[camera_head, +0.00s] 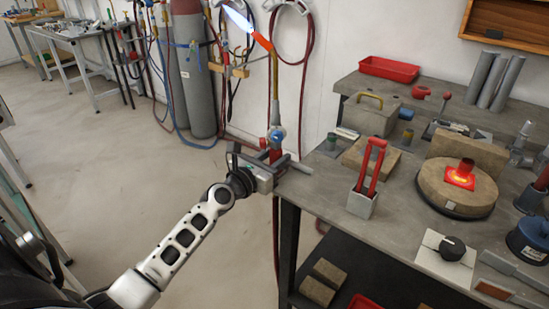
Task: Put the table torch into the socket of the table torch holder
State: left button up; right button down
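The table torch (275,95) stands upright near the table's left corner. It has a brass tube, an orange nozzle pointing up and left with a blue flame, and a red lower part. My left gripper (280,159) is around the red lower part and appears shut on it; the fingers partly hide it. A hose hangs down below the gripper. My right gripper is not in view.
The grey worktable (315,190) carries a block with red-handled tongs (362,204), a round firebrick turntable (455,195) with a glowing red piece, a handled brick box (370,117) and a red tray (389,68). Gas cylinders (194,85) stand behind.

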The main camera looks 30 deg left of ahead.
pick_arm(q)
jog(key=shift+o, duration=1.2)
jog(key=shift+s+f, duration=0.1)
jog(key=shift+f, duration=0.15)
jog(key=s, duration=1.1)
jog(key=shift+s+a+r+b, duration=0.3)
jog(key=shift+s+a+b, duration=0.1)
jog(key=shift+a+b, duration=0.05)
